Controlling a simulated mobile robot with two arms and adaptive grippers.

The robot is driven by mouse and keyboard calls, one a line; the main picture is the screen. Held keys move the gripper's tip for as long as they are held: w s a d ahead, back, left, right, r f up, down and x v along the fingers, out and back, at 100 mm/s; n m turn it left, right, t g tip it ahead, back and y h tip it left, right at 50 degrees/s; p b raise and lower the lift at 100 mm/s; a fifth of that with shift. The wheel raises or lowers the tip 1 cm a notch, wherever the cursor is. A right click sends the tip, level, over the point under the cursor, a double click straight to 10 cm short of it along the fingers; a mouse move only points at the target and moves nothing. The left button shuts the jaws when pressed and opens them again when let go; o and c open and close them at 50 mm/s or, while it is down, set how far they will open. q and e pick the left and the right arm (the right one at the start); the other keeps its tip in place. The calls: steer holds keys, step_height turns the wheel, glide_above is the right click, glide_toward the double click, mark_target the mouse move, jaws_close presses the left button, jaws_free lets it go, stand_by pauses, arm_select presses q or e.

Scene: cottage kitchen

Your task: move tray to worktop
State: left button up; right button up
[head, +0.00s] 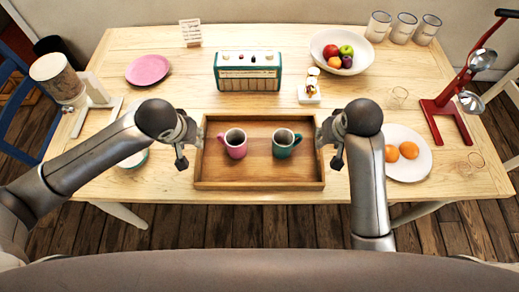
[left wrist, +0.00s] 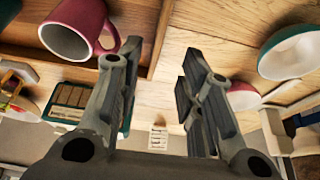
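A brown wooden tray (head: 260,174) lies on the light wooden table near its front edge. It holds a pink mug (head: 235,150) on the left and a green mug (head: 282,151) on the right, both upright. My left gripper (head: 188,146) is at the tray's left side, open; in the left wrist view its fingers (left wrist: 160,85) are apart with nothing clamped, and the tray wall (left wrist: 157,42) and pink mug (left wrist: 75,35) show beyond. My right gripper (head: 331,142) is at the tray's right side, its fingers apart. Any contact with the tray is unclear. I cannot identify a separate worktop.
A teal radio (head: 247,70) and fruit bowl (head: 321,49) stand behind the tray. A plate with oranges (head: 421,169) is close to my right arm. A red stand (head: 445,110), glasses (head: 475,160) and pink plate (head: 148,69) also occupy the table. Floor shows in front.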

arm_select(q)
steer(key=shift+f, duration=0.1)
arm_select(e)
steer(key=shift+f, duration=0.1)
